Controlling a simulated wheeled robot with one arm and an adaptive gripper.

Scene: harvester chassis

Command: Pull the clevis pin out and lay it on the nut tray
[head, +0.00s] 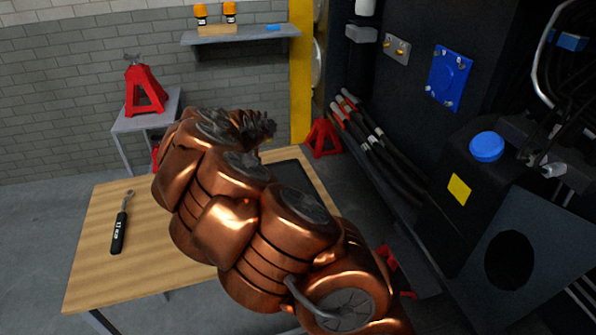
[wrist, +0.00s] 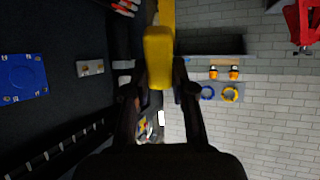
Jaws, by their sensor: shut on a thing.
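My gripper (wrist: 158,88) shows in the wrist view with its dark fingers on either side of a yellow rounded piece (wrist: 158,58). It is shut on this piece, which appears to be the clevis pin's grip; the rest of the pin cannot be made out. In the head view my gripper (head: 257,126) is a dark shape at the far end of my copper arm, above the back of the wooden table, and the held piece is hidden. A dark, flat tray (head: 291,174), seemingly the nut tray, lies at the table's back right, partly hidden by my arm.
A torque wrench (head: 120,225) lies on the wooden table (head: 90,262) at left. The dark chassis (head: 400,110) with hoses and a blue cap (head: 487,146) stands at right. Red jack stands (head: 143,90) and a wall shelf (head: 240,34) are behind.

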